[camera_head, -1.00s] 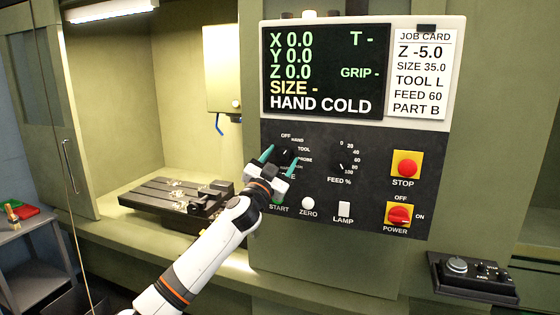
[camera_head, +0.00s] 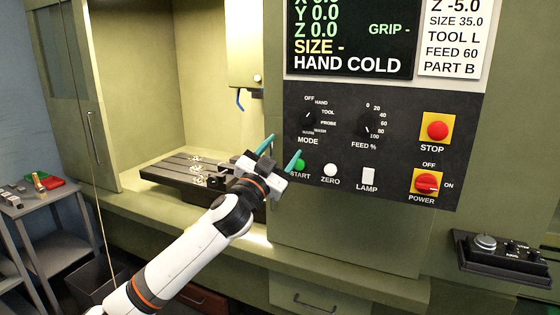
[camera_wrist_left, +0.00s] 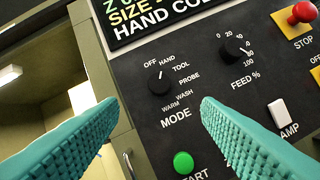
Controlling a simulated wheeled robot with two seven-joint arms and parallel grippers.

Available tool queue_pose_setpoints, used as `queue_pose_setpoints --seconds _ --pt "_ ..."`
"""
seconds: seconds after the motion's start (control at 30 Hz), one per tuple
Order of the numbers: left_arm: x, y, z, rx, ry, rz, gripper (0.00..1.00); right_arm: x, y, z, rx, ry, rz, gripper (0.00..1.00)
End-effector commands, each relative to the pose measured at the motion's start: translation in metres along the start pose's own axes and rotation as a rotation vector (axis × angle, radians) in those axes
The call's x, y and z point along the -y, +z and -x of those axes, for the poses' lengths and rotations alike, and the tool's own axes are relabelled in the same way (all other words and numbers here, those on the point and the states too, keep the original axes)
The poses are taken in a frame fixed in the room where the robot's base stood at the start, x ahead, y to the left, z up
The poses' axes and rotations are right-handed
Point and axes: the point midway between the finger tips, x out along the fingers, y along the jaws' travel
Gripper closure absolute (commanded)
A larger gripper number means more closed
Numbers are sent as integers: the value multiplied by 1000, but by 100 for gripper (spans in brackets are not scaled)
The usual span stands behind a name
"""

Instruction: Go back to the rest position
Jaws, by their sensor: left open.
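My left gripper (camera_head: 279,152) is open and empty in front of the lower left part of the machine's control panel (camera_head: 400,165). Its two teal fingers stand apart and frame the left wrist view, with the mode knob (camera_wrist_left: 159,82) and the green start button (camera_wrist_left: 183,162) visible between and beyond them. In the head view one fingertip overlaps the start button (camera_head: 299,164); I cannot tell whether it touches. The mode knob (camera_head: 308,118) points up and to the right, near HAND. My right gripper is not in view.
The feed knob (camera_head: 366,127), red stop button (camera_head: 438,130), power switch (camera_head: 427,183) and lamp switch (camera_head: 368,174) are on the panel. A vise table (camera_head: 180,168) sits in the open machine bay. A grey cart (camera_head: 45,198) stands at the left, a pendant box (camera_head: 510,257) at the right.

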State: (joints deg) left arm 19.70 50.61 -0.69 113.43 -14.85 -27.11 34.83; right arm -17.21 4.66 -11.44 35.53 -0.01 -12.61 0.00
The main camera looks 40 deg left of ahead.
Motion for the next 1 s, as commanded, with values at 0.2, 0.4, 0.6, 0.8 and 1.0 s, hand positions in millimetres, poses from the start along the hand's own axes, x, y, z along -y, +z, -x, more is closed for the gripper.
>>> queue_pose_setpoints --seconds 0.2,0.4,0.6,0.8,1.0 --pt "-1 0 2 0 1 -1 42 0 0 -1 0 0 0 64" --pt "0 0 2 0 0 -1 42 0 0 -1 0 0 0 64" --pt "1 -4 2 -7 -1 1 42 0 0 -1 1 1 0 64" --pt "22 -81 7 -147 -23 17 42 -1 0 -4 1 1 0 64" --pt "71 -220 46 -404 -78 37 42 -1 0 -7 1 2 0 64"
